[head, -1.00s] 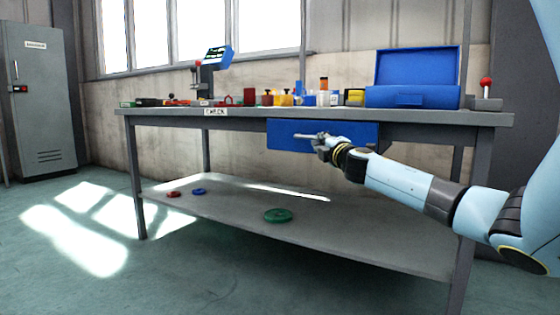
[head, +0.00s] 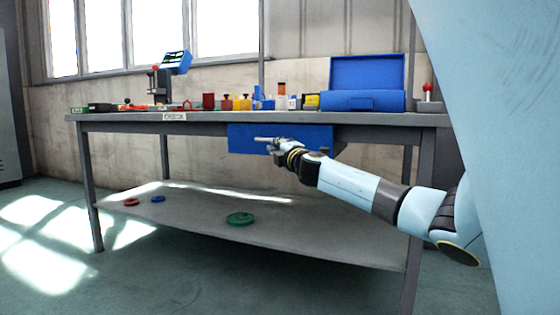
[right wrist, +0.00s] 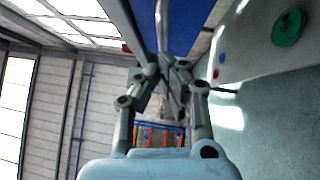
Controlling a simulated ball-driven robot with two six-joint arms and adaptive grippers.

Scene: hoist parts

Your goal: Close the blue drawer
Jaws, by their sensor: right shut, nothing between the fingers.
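The blue drawer (head: 240,139) sits under the front edge of the workbench top, near its middle. My right gripper (head: 258,140) is in front of the drawer's face and hides part of it. Its fingers are together with nothing between them, and they point to the left in the head view. In the right wrist view the closed fingers (right wrist: 165,65) show beside a blue surface (right wrist: 201,45) that looks like the drawer front. I cannot tell whether the gripper touches the drawer, or how far out it is. My left gripper is not in view.
The workbench top (head: 215,117) holds a blue case with its lid up (head: 366,72), several small coloured parts and a device with a blue screen (head: 176,62). A green disc (head: 240,219) lies on the lower shelf (head: 300,240). Floor in front is clear.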

